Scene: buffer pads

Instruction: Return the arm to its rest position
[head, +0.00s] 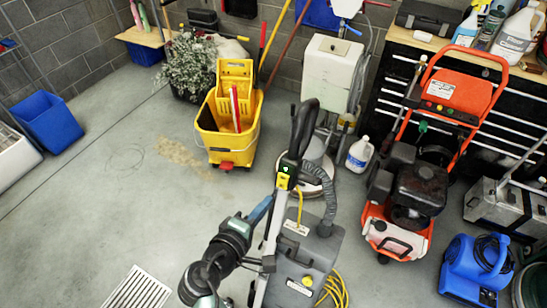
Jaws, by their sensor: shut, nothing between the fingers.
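My dark grey arm (222,252) rises from the bottom edge, left of centre, and leans up to the right. At its far end is a slim blue-grey part that looks like my gripper (260,210); it appears shut and empty. This end overlaps the pole of a grey floor machine (305,258) in the picture; I cannot tell whether they touch. The fingertips are small and hard to make out.
A yellow mop bucket (229,118) stands behind. An orange-framed machine (410,185) and a blue blower (474,268) are at right. A yellow cord (335,290) lies beside the grey machine. The left floor (90,220) is mostly clear, with a blue bin (48,120) beyond.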

